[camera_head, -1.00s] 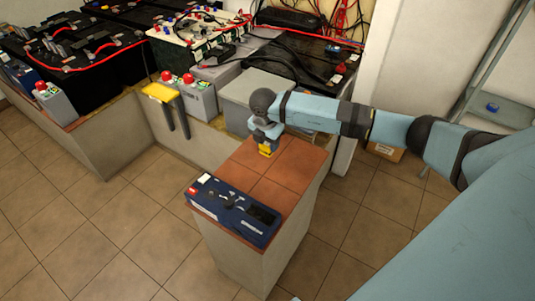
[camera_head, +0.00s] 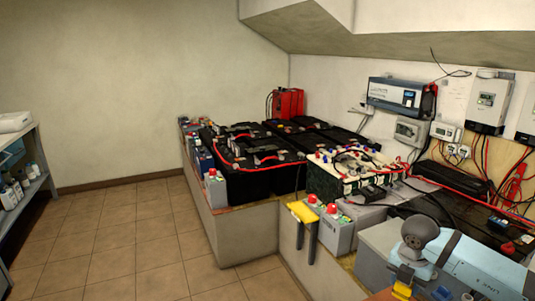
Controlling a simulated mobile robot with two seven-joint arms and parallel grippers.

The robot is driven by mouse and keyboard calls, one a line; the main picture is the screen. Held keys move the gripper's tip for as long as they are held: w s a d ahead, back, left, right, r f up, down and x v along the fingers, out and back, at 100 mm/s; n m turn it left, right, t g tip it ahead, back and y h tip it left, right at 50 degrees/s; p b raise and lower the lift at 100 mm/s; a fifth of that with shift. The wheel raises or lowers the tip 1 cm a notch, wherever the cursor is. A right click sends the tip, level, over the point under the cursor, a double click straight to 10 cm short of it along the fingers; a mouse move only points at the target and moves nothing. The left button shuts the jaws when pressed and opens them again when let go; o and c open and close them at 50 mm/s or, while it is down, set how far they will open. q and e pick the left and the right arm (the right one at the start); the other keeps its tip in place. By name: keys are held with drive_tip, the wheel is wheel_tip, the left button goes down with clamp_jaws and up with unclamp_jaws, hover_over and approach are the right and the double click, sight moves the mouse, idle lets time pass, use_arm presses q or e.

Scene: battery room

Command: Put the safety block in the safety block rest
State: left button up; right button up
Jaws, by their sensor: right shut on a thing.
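My right gripper (camera_head: 405,278) is at the bottom right of the head view, pointing down, with its arm coming in from the right. It is shut on a small yellow block, which I take to be the safety block (camera_head: 402,288). The block is just above or touching the reddish tiled top (camera_head: 382,295); I cannot tell which. A yellow plate with two dark prongs (camera_head: 302,212) hangs at the wall edge left of the gripper; I cannot tell if it is the safety block rest. My left gripper is not in view.
Batteries with red caps (camera_head: 338,232) stand beside the yellow plate. Black batteries (camera_head: 255,175) and cables fill the ledge behind. A grey box (camera_head: 375,262) is close to my right gripper. A shelf (camera_head: 30,190) stands far left. The tiled floor (camera_head: 140,235) is clear.

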drive_tip(key=n, duration=0.1)
drive_tip(key=a+n, duration=0.1)
drive_tip(key=n, duration=0.2)
drive_tip(key=shift+a+r+n, duration=0.2)
drive_tip(key=shift+r+n, duration=0.05)
drive_tip(key=shift+n, duration=0.05)
drive_tip(key=a+r+m+g+y, duration=0.15)
drive_tip(key=a+m, duration=0.35)
drive_tip(key=m, duration=1.1)
drive_tip(key=a+r+m+g+h, duration=0.15)
drive_tip(key=a+m, duration=0.35)
drive_tip(key=m, duration=1)
use_arm(q)
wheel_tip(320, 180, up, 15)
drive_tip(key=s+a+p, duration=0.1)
drive_tip(key=p, duration=1.8)
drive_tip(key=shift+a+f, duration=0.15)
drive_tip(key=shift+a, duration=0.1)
use_arm(e)
drive_tip(key=s+r+y, duration=0.1)
drive_tip(key=s+r, duration=1)
drive_tip(key=r, duration=0.5)
drive_tip(key=shift+t, duration=0.3)
